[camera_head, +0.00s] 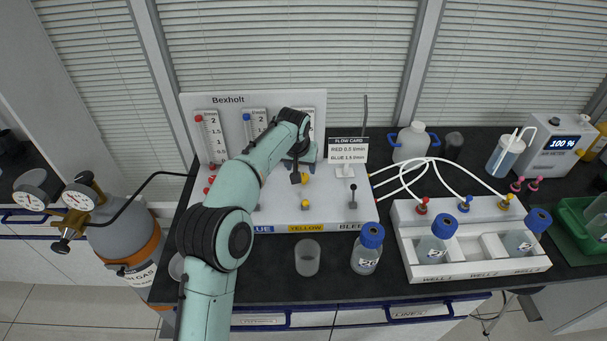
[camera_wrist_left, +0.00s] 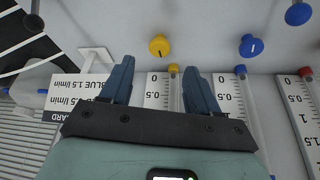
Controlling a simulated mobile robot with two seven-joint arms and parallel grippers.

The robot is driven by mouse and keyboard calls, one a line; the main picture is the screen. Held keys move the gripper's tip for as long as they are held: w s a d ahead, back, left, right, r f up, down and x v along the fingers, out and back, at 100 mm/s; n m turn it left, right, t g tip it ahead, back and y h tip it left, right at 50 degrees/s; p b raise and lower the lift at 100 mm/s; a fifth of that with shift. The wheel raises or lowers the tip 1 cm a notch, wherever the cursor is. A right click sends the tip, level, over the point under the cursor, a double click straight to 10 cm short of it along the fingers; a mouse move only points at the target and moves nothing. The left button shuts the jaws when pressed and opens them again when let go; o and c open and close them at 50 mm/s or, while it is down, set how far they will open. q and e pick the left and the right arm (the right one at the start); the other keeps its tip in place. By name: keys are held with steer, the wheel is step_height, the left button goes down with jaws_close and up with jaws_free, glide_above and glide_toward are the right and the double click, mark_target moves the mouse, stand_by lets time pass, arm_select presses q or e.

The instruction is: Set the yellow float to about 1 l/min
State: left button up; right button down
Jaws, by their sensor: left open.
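My left gripper (camera_head: 298,172) is open and empty in front of the white flow panel, and its two fingers also show in the left wrist view (camera_wrist_left: 157,72). The yellow knob (camera_wrist_left: 159,46) lies beyond the fingertips, roughly in line with the gap between them, and is not gripped. It also shows in the head view (camera_head: 304,179), just beside the gripper. The yellow float (camera_wrist_left: 173,69) sits near the 0 end of its scale (camera_wrist_left: 157,92), which appears upside down. In the head view my arm hides most of that scale. My right gripper is not in view.
Blue (camera_wrist_left: 240,70) and red (camera_wrist_left: 305,72) floats also sit near 0. A blue knob (camera_wrist_left: 250,46) is beside the yellow one. The flow card (camera_head: 348,150) stands close right of the gripper. A beaker (camera_head: 307,257) and blue-capped bottle (camera_head: 367,249) stand in front.

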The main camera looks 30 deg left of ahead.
mark_target(304, 177)
arm_select(q)
steer(key=x, duration=0.7)
steer(key=shift+w, duration=0.1)
steer(key=c, duration=1)
